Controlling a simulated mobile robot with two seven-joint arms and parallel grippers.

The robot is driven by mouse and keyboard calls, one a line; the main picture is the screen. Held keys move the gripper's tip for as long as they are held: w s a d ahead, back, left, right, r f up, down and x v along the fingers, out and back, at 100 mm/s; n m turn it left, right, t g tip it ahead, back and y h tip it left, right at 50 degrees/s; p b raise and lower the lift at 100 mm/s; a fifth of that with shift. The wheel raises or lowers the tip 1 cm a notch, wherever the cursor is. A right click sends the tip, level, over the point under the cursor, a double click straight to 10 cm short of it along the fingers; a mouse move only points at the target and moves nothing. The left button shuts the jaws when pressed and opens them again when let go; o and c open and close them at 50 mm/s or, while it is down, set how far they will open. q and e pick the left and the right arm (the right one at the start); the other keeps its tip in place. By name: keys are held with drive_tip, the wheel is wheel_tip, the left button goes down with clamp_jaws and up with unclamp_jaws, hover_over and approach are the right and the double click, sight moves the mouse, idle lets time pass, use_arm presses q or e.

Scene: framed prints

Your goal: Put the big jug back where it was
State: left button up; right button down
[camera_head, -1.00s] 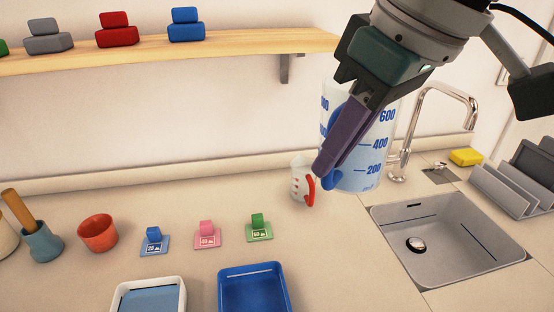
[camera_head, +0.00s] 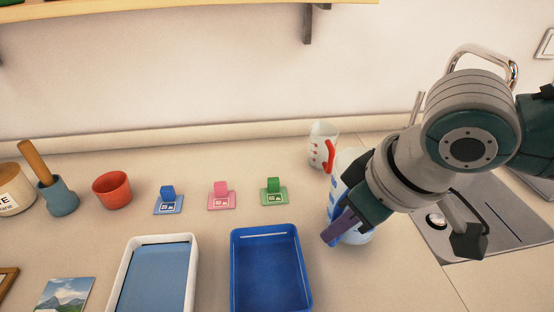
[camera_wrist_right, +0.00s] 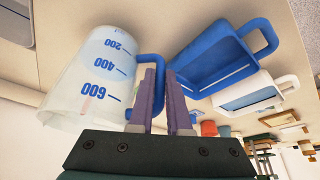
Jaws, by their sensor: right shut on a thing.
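The big jug (camera_head: 348,163) is clear, with blue marks and a blue handle, at the right of the blue tray in the head view. My right arm hides much of it. My left gripper is not in view.
A small jug with a red handle (camera_head: 322,146) stands just behind the big jug. A blue tray (camera_head: 236,270) and a white tray (camera_head: 115,285) lie in front. Blue, pink and green tags (camera_head: 274,198) stand behind them. The sink (camera_head: 520,205) is at right.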

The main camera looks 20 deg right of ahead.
drive_tip(key=shift+f, duration=0.95)
drive_tip(key=shift+f, duration=0.15)
drive_tip(key=c, duration=0.9)
unclamp_jaws()
drive_tip(key=shift+o, duration=0.2)
drive_tip(key=shift+r, duration=0.4)
drive_tip(key=p+v, duration=0.3)
drive_tip(key=v, duration=0.8)
drive_tip(key=s+a+y, duration=0.1)
drive_tip(key=s+a, duration=0.3)
drive_tip(key=a, duration=0.2)
drive_tip(key=s+d+f+m+h, duration=0.1)
drive_tip(key=s+d+f+h, duration=0.1)
drive_tip(key=s, duration=0.6)
drive_tip(key=d+f, duration=0.1)
drive_tip(key=d, duration=0.1)
drive_tip(key=shift+s+d+m+g, duration=0.2)
drive_tip(key=shift+d+m+g, duration=0.1)
drive_tip(key=shift+m+g, duration=0.1)
